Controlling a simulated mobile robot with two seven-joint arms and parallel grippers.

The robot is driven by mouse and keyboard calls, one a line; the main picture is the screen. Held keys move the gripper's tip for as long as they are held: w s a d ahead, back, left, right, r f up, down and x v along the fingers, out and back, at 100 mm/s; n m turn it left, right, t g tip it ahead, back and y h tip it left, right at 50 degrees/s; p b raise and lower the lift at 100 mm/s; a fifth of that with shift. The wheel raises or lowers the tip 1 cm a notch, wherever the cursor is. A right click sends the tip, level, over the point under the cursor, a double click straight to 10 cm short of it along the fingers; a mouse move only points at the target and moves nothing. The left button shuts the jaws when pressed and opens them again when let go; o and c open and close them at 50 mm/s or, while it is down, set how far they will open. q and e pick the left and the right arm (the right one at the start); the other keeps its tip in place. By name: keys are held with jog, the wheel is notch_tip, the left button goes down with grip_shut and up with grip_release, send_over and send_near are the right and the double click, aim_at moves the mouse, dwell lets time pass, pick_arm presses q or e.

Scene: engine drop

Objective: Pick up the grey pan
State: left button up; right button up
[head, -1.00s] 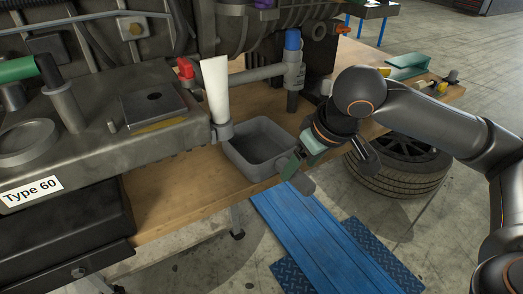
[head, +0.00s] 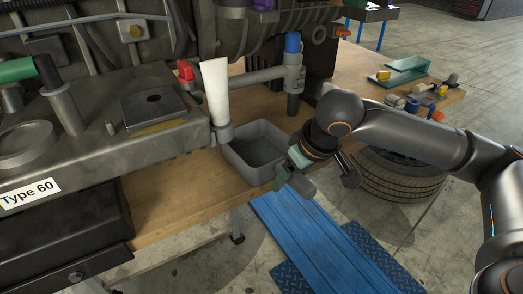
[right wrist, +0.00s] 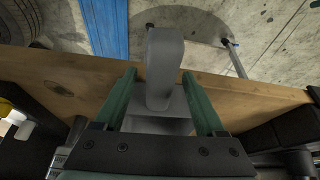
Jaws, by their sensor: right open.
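The grey pan (head: 246,171) is a rectangular open tray resting at the front edge of the wooden bench, below the engine. Its rounded grey handle sticks out past the bench edge. My right gripper (head: 289,180) is open at the pan's front right corner, beside the handle. In the right wrist view the pan's handle (right wrist: 164,62) lies between the two green fingers of my right gripper (right wrist: 159,75), with gaps visible on both sides. The gripper hides part of the pan's right side. My left gripper is not in view.
The wooden bench (head: 165,195) carries the engine at left and back. A white funnel-like piece (head: 215,88) and a blue-capped pipe (head: 292,70) stand close behind the pan. Small parts lie at right. A tyre (head: 400,178) and blue ramp (head: 305,235) are on the floor.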

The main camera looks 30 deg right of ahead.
jog(key=shift+f, duration=0.1)
dwell(0.3)
grip_shut()
dwell(0.5)
